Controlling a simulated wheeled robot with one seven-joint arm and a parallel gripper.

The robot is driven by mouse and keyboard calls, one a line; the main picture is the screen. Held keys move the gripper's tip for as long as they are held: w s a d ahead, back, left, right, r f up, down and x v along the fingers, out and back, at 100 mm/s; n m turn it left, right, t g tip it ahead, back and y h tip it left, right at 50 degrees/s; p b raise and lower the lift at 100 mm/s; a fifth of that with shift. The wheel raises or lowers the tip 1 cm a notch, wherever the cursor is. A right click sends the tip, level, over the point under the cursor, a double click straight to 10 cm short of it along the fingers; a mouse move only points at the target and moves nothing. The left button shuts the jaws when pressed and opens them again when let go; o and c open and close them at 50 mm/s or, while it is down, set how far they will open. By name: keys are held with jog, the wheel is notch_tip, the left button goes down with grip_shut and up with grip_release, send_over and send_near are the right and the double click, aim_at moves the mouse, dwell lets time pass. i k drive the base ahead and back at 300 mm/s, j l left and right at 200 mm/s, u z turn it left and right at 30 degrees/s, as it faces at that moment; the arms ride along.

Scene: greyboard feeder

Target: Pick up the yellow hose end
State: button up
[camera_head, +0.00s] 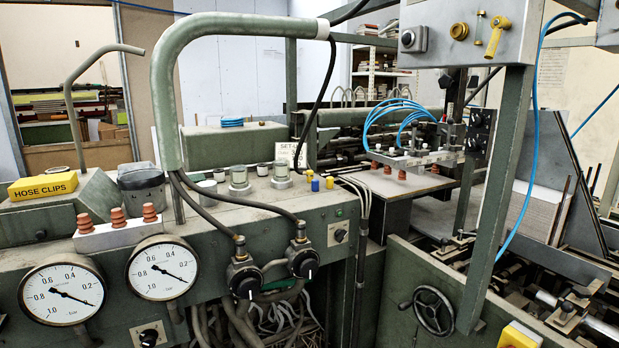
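My gripper is not in view.
Several grey knobs (239,178) stand left of the yellow piece. A thick green pipe (167,100) arches over the machine top, and black hoses hang in front. A yellow hose clips box (42,187) and two gauges (162,270) are at the left.

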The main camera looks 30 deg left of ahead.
aim_at(310, 174)
jog(key=u, duration=1.3)
